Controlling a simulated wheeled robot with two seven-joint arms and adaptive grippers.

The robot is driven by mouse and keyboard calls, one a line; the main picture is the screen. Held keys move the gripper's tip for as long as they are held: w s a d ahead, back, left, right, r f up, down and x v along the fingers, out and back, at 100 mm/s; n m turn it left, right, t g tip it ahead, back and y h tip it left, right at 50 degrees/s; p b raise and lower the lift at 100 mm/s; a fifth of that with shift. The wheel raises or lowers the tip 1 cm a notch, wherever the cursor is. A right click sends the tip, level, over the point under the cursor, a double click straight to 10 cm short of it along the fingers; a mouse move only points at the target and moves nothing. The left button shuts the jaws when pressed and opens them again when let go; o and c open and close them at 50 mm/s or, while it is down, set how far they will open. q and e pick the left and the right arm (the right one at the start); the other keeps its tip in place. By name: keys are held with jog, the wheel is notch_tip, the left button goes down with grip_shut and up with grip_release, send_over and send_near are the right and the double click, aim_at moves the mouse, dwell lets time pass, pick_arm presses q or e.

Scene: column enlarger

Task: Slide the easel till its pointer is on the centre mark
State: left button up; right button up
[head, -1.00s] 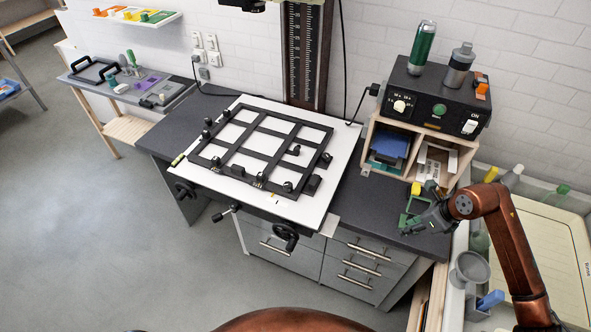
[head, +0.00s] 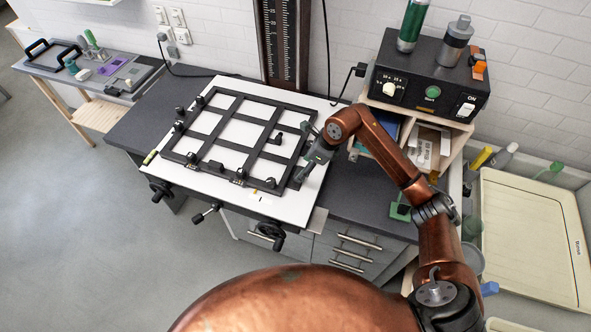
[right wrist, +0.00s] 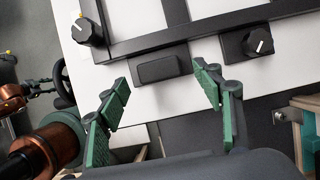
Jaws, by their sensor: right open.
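The easel (head: 215,157), a black frame with crossbars and several knobs, lies on a white board (head: 283,208). Small orange and black marks (head: 257,194) show on the board by the easel's near edge, too small to tell the pointer from the centre mark. My right gripper (head: 303,172) is at the easel's right end. In the right wrist view my right gripper (right wrist: 160,95) is open, its green fingers apart, with a black block (right wrist: 162,68) on the easel's edge just ahead, between the fingertips' lines. I cannot tell any contact.
A black control box (head: 432,85) stands on a wooden shelf unit at the back right. A ruled column (head: 283,45) rises behind the board. Handwheels (head: 270,235) stick out in front. A cream tray (head: 530,235) lies at the right.

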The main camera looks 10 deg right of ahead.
aim_at(299, 172)
jog(key=shift+p+x, duration=0.3)
jog(key=shift+x, duration=1.95)
jog(key=shift+c, duration=0.3)
jog(key=c, duration=1.6)
grip_shut()
